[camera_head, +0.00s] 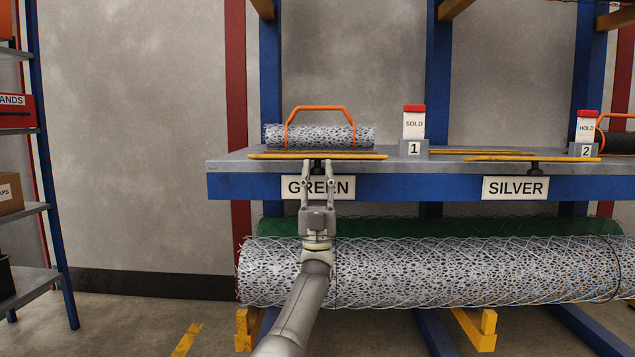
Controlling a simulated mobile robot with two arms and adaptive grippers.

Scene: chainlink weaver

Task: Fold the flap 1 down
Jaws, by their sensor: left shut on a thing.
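Flap 1 (414,123) is a white card with a red top edge that reads SOLD. It stands upright in a grey holder marked 1 (414,148) on the grey bench. My left gripper (319,164) is at the bench's front edge, left of and below the flap and apart from it. Its two fingers are on either side of a dark knob (317,167) under a yellow strip, above the GREEN label, and it is shut on that knob. My right gripper is not in view.
A wire mesh roll with an orange handle (320,107) lies on the bench (228,166). A second flap reading HOLD (587,126) stands at the right by marker 2. A large mesh roll (430,270) lies below. Shelves stand at the left.

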